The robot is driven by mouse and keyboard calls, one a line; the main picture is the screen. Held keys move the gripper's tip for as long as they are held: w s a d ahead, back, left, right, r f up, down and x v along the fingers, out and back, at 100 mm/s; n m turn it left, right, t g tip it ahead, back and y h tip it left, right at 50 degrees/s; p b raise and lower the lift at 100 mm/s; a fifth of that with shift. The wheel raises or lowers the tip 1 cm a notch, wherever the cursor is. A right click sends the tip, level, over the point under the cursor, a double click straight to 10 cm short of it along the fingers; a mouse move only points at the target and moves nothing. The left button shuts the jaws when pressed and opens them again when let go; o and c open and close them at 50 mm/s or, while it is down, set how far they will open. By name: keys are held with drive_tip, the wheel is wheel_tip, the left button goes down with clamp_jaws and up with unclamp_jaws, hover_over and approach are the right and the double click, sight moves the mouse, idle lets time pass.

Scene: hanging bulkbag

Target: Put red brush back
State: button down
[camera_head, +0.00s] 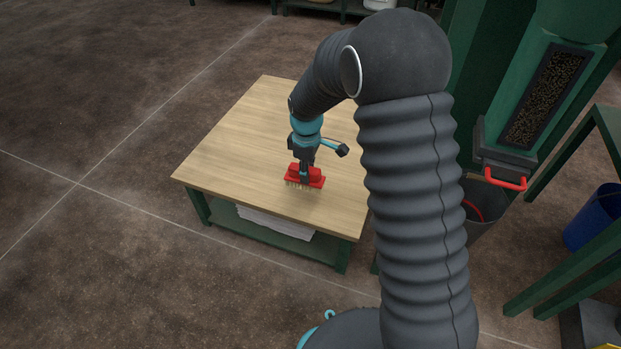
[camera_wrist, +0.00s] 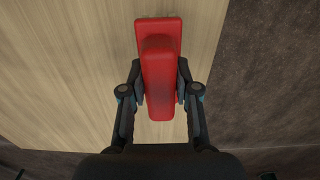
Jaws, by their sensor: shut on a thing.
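The red brush (camera_head: 311,178) is at the front part of the wooden table (camera_head: 238,135), with its pale bristles pointing down. My gripper (camera_head: 305,172) is above the brush and shut on its raised red handle. In the wrist view the brush (camera_wrist: 158,70) lies between the two fingers of my gripper (camera_wrist: 160,88), one on each side of the handle. I cannot tell whether the bristles touch the table top or hang just above it.
The table top around the brush is clear. White sheets (camera_head: 275,222) lie on the shelf below. At the right stand a green machine with a red handle (camera_head: 505,181), a grey bucket (camera_head: 486,215) and a blue bin (camera_head: 596,218). Open floor lies left.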

drive_tip(key=shift+f, duration=1.5)
drive_tip(key=shift+f+b, duration=0.3)
drive_tip(key=shift+f, duration=0.1)
drive_tip(key=shift+f, duration=0.1)
drive_tip(key=c, duration=0.8)
unclamp_jaws()
drive_tip(key=shift+c, duration=0.2)
